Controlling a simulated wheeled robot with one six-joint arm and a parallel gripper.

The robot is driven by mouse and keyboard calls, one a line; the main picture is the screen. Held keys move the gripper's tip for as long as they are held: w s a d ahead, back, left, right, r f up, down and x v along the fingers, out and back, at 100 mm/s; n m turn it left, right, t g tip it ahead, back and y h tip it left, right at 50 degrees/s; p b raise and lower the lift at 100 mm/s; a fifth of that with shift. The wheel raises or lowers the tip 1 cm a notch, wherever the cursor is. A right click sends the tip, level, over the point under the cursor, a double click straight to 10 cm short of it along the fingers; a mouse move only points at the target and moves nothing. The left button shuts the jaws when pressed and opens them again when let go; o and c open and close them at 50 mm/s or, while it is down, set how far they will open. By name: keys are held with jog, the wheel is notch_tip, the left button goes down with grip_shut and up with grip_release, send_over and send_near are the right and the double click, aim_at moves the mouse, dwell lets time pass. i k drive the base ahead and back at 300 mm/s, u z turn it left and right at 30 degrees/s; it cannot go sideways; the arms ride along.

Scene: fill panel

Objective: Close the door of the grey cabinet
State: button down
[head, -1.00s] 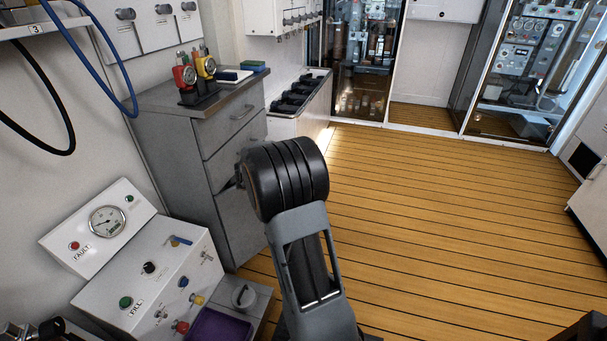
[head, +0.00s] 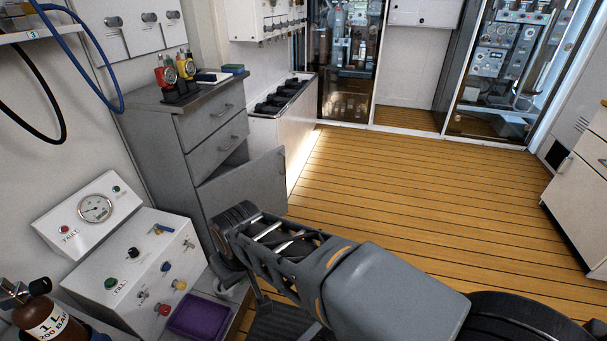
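The grey cabinet (head: 163,150) stands against the left wall, with two drawers above and a door below. The door (head: 258,187) is ajar. It is swung outward with its free edge to the right, and a dark wedge-shaped gap shows above it. My arm reaches in from the lower right, and its black ribbed joint is in front of the door's lower left part. I cannot tell whether it touches the door.
A white fill panel (head: 130,265) with knobs and a gauge stands at the lower left, close to my arm. A purple pad (head: 200,316) lies beside it. Hand-held devices (head: 176,72) stand on the cabinet top. The wooden floor (head: 400,185) is clear to the right.

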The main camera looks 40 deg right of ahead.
aim_at(262, 180)
jog(key=u, duration=0.05)
jog(key=k, duration=0.7)
jog(key=z, duration=1.1)
jog(key=i, duration=0.65)
jog(key=z, duration=0.45)
jog(key=i, duration=0.75)
jog(key=u, duration=0.95)
jog(key=i, duration=0.55)
jog(key=u, duration=0.65)
